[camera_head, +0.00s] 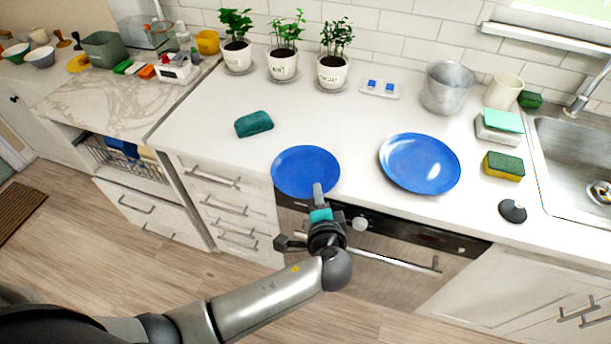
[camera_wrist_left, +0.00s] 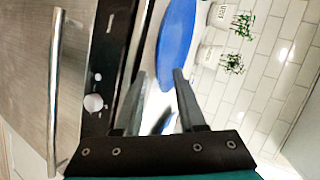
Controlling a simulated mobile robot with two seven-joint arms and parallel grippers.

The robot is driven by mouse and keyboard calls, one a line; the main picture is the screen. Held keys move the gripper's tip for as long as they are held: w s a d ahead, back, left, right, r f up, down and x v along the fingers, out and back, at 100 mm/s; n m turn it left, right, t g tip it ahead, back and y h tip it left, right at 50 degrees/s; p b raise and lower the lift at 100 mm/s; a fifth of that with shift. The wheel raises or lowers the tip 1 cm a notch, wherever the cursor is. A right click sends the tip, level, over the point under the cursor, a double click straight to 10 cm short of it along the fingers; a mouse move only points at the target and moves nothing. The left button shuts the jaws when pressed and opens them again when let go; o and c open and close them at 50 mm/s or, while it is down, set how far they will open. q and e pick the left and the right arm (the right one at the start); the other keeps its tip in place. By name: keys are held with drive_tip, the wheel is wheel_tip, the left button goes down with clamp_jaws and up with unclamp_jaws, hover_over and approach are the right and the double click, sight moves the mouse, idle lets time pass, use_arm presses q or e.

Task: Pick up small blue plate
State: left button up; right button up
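The small blue plate (camera_head: 298,166) lies at the counter's front edge in the head view. A larger blue plate (camera_head: 420,163) lies to its right. My left gripper (camera_head: 318,188) is at the small plate's front rim, with a fingertip overlapping the rim in the head view. In the left wrist view the two fingers (camera_wrist_left: 160,74) stand apart, and a blue plate (camera_wrist_left: 178,35) shows beyond and partly between the tips. I cannot tell whether the fingers touch the rim. My right gripper is not in view.
A teal cloth-like block (camera_head: 254,123) lies behind the small plate. Three potted plants (camera_head: 283,65) stand along the wall. A sponge (camera_head: 503,166) and a black knob-like item (camera_head: 512,211) lie right of the large plate. The oven handle (camera_head: 395,262) juts out below the counter.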

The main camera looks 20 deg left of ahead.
use_arm(q)
drive_tip(key=shift+b+x, duration=0.35)
drive_tip(key=shift+x, duration=0.55)
drive_tip(key=shift+c, duration=0.4)
clamp_jaws()
idle(0.4)
